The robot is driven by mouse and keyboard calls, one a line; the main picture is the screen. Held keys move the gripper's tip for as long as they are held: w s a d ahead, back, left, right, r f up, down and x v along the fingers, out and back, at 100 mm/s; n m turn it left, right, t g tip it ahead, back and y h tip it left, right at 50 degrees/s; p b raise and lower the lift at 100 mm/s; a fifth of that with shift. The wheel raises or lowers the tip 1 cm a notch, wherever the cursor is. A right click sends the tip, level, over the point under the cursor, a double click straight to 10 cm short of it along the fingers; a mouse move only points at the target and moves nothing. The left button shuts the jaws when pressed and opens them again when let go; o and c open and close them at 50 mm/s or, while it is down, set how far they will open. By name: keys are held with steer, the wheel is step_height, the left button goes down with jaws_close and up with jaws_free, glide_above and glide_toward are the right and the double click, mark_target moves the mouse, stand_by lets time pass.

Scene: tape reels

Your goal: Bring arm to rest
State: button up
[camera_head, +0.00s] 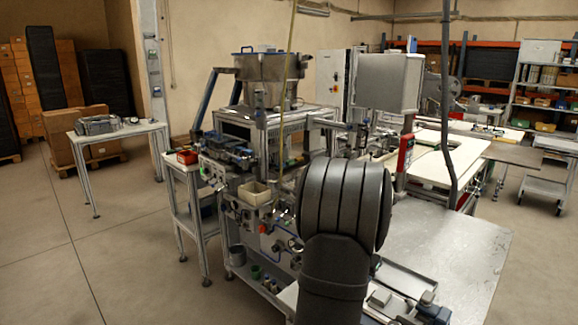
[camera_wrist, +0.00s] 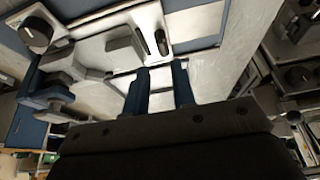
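My arm rises dark grey and ribbed in the middle foreground of the head view and hides my gripper there. In the wrist view my gripper (camera_wrist: 161,84) shows two dark blue fingers with a clear gap between them. They are apart and nothing is held between them. Beyond the fingertips are pale machine surfaces and a white part with dark slots; I cannot tell the distance to them.
A machine bench (camera_head: 247,200) with a metal hopper (camera_head: 268,78) stands left of my arm. A bare metal tabletop (camera_head: 450,245) lies to the right, with small fixtures (camera_head: 405,305) at its near edge. A side table (camera_head: 112,130) stands far left. Open floor lies at left.

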steer(key=x, duration=0.7)
steer(key=shift+f, duration=0.1)
